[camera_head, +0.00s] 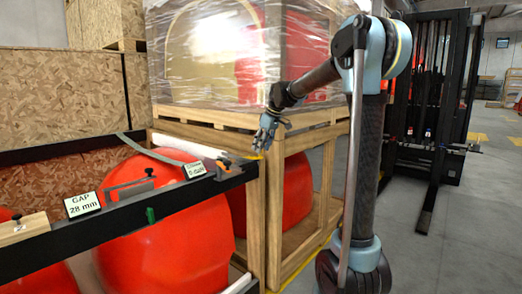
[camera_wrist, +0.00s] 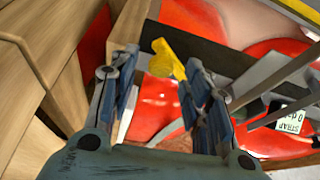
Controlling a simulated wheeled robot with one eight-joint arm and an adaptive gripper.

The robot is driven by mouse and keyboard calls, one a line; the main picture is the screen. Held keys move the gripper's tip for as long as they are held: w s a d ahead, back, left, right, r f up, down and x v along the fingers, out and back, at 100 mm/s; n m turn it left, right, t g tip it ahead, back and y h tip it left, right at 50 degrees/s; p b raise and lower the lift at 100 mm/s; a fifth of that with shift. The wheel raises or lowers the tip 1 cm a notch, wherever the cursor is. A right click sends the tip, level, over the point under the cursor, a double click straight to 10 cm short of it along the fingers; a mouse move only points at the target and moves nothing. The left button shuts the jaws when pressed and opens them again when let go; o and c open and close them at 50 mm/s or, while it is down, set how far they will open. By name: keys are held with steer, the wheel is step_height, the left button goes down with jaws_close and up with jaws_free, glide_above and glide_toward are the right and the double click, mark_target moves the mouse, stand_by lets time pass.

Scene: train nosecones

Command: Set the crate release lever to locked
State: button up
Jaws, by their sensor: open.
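A yellow lever-like handle (camera_wrist: 165,60) shows in the wrist view, beyond and between my fingertips; I take it to be the crate release lever. In the head view a small yellow piece (camera_head: 256,157) shows at the wooden crate's (camera_head: 273,205) front corner, just below my gripper (camera_head: 268,132). My gripper, seen in the wrist view too (camera_wrist: 158,68), is open with its fingers apart and nothing held. Whether a finger touches the handle cannot be told. The lever's base and any lock markings are not readable.
A black rail (camera_head: 130,215) left of my gripper carries a "GAP 28 mm" sign (camera_head: 82,204), a strap sign (camera_head: 195,170) and an orange-black clamp (camera_head: 229,168). A wrapped crate (camera_head: 215,55) sits above. Floor at right is open before a forklift (camera_head: 425,110).

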steer(key=shift+w+a+f, duration=0.15)
steer(key=shift+a+f, duration=0.05)
steer(key=shift+f, duration=0.4)
jaws_close()
